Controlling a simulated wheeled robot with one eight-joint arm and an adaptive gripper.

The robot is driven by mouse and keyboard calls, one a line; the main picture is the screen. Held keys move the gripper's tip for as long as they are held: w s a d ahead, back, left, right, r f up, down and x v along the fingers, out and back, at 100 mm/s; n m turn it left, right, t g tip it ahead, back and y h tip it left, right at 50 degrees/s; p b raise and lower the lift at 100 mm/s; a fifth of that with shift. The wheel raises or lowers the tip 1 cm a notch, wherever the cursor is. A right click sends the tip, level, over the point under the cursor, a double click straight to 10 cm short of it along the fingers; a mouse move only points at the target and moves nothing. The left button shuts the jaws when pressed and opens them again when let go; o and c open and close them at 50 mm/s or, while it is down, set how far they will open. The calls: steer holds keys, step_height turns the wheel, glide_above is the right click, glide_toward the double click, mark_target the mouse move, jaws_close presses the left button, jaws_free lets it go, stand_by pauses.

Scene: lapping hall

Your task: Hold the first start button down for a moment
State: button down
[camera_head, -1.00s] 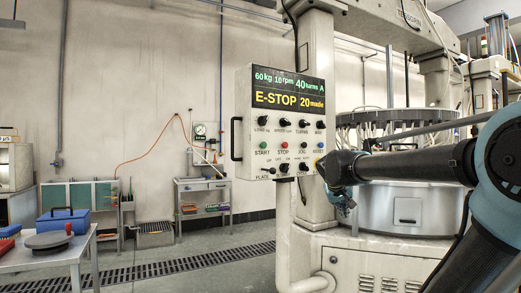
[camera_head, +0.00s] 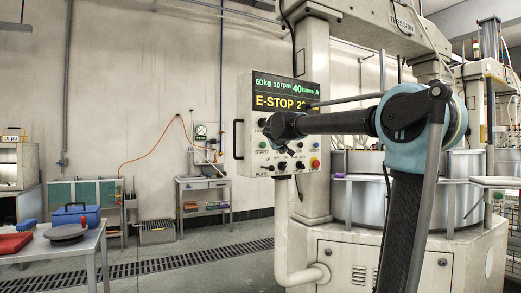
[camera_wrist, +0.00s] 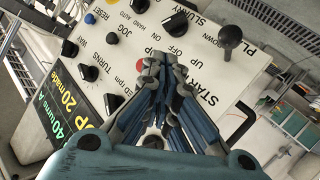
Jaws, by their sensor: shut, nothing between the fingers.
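The control panel (camera_head: 245,140) hangs on the machine's column; its display reads "E-STOP". The green button over the START label (camera_head: 262,145) shows at the panel's left, just left of my arm's end. In the wrist view the panel (camera_wrist: 195,45) is upside down, with the START label (camera_wrist: 202,90) right of my fingers and the red STOP button (camera_wrist: 141,67) left of them. The green button is hidden there behind my fingers. My gripper (camera_wrist: 165,58) is shut and empty, in front of the panel. I cannot tell whether it touches the panel.
A red-and-yellow emergency button (camera_head: 315,163) is at the panel's lower right. A table (camera_head: 60,250) with a blue box (camera_head: 76,215) stands at left. The floor between is clear.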

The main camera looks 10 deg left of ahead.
steer(key=shift+a+r, duration=0.2)
steer(key=shift+a, duration=0.2)
steer(key=shift+a, duration=0.2)
steer(key=w+a, duration=0.5)
steer(key=w, duration=0.1)
steer(key=shift+w+a, duration=0.25)
steer(key=shift+w, duration=0.1)
steer(key=shift+w+a, duration=0.55)
steer(key=shift+w, duration=0.1)
stand_by(2.5)
stand_by(1.3)
steer(key=shift+s+d, duration=0.55)
steer(key=shift+s, duration=0.15)
steer(key=shift+s+d, duration=0.8)
steer(key=shift+s, duration=0.2)
steer(key=shift+s+d, duration=0.8)
steer(key=shift+s, duration=0.15)
